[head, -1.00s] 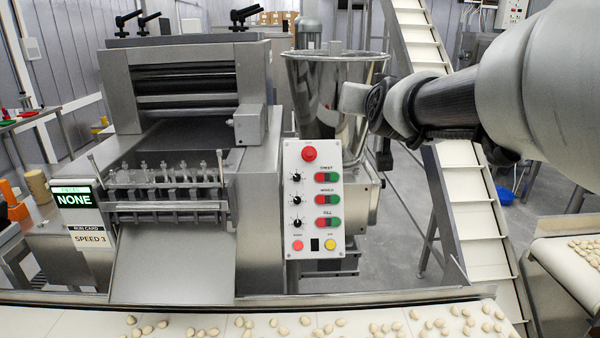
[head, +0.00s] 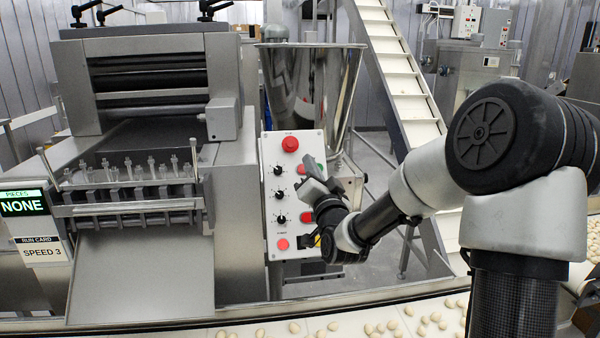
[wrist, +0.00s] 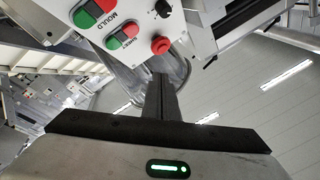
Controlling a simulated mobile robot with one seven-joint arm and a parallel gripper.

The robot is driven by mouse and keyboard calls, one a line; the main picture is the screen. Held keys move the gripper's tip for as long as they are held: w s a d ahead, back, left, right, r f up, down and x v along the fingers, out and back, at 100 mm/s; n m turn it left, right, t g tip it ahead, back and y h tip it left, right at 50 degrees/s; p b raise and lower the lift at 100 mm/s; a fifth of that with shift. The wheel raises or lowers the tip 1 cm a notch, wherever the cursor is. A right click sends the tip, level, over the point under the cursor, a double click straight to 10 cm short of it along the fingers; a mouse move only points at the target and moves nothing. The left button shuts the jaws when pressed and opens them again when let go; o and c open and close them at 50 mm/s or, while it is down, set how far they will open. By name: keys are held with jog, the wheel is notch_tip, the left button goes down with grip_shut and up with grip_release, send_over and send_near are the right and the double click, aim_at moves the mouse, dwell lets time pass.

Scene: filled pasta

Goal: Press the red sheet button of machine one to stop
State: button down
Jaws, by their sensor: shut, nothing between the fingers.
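Machine one's white control panel (head: 272,190) stands left of my gripper (head: 308,172) in the head view. A round red mushroom button (head: 290,144) is at its top. In the wrist view, the sheet pair has a red half (wrist: 131,31) and a green half (wrist: 114,43), beside the mushroom button (wrist: 160,45). My gripper's fingers (wrist: 160,85) are shut and empty. They are in front of the panel's upper right part; I cannot tell whether they touch it.
The mould red button (head: 305,196) and fill red button (head: 306,217) are close below. A steel hopper (head: 340,90) stands behind the panel. A slanted conveyor (head: 400,75) rises at the right. A belt with dough pieces (head: 300,328) runs along the front.

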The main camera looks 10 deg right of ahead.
aim_at(302, 169)
jog(key=w+f+b, duration=0.3)
jog(key=w+f, duration=0.1)
jog(key=w, duration=0.3)
jog(key=shift+w+f, duration=0.25)
jog(key=shift+f, duration=0.1)
jog(key=shift+f+b, duration=0.15)
jog(key=shift+b, duration=0.25)
dwell(1.7)
jog(key=shift+w+f+b, duration=0.15)
jog(key=shift+w+b, duration=0.2)
jog(key=shift+b, duration=0.05)
jog(key=shift+w+f+b, duration=0.15)
jog(key=shift+w+b, duration=0.2)
jog(key=shift+b, duration=0.05)
dwell(0.6)
jog(key=shift+s, duration=0.1)
jog(key=shift+s+r, duration=0.4)
jog(key=shift+s, duration=0.2)
